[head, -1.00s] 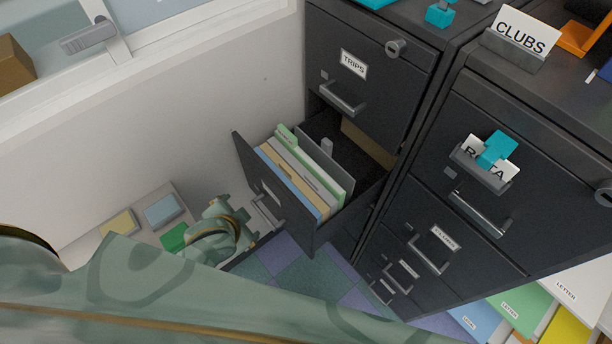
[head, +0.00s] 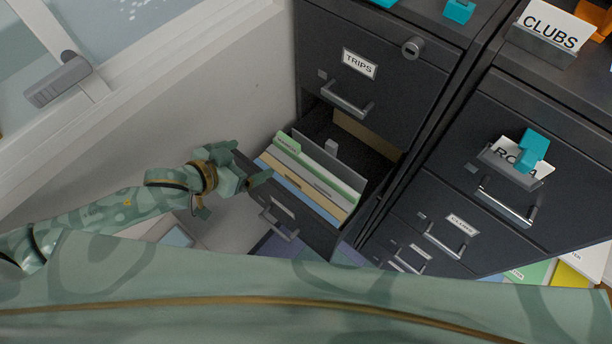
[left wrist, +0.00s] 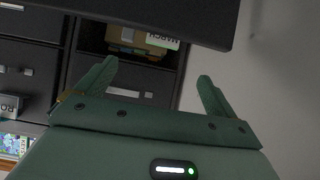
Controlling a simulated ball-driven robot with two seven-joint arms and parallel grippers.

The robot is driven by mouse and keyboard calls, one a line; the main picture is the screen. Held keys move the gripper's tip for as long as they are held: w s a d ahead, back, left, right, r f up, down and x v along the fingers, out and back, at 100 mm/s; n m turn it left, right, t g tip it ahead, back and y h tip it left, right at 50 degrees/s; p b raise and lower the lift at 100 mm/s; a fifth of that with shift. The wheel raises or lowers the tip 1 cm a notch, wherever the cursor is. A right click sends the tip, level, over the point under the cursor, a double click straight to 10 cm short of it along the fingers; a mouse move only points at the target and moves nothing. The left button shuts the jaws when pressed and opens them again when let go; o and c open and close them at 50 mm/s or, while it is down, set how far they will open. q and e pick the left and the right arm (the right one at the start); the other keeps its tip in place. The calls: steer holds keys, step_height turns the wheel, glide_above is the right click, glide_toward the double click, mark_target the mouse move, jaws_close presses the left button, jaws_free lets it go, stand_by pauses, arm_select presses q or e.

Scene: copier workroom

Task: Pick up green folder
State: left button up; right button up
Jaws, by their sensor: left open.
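The green folder (head: 332,175) stands upright in the open drawer (head: 268,200) of the left cabinet, behind white, tan and blue folders. Its tab sticks up at its left end. My left gripper (head: 247,163) is at the left end of the drawer front, to the left of the folders and apart from the green one. In the left wrist view its two fingers (left wrist: 155,85) are spread with nothing between them. That view shows a dark panel above and a tan item with a white label beyond. My right gripper is not in view.
The drawer marked TRIPS (head: 372,75) is shut above the open one. The right cabinet (head: 462,175) stands close beside, with a CLUBS card (head: 550,27) on top. A wall (head: 240,95) and window ledge lie to the left. My green body covers the bottom of the head view.

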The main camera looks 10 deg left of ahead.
mark_target(286, 142)
arm_select(q)
steer(key=b+x, duration=0.1)
steer(key=x, duration=0.8)
steer(key=shift+w, duration=0.15)
steer(key=shift+w+d+f+b, duration=0.3)
steer(key=shift+w+b, duration=0.05)
steer(key=shift+w, duration=0.1)
steer(key=x, duration=0.3)
steer(key=b+x, duration=0.1)
steer(key=shift+w+a, duration=0.2)
steer(key=shift+w, duration=0.1)
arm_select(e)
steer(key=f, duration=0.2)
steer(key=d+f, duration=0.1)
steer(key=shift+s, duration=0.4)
arm_select(q)
steer(key=shift+s, duration=0.1)
steer(key=c, duration=1.7)
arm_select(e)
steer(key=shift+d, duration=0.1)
arm_select(q)
steer(key=shift+r, duration=0.1)
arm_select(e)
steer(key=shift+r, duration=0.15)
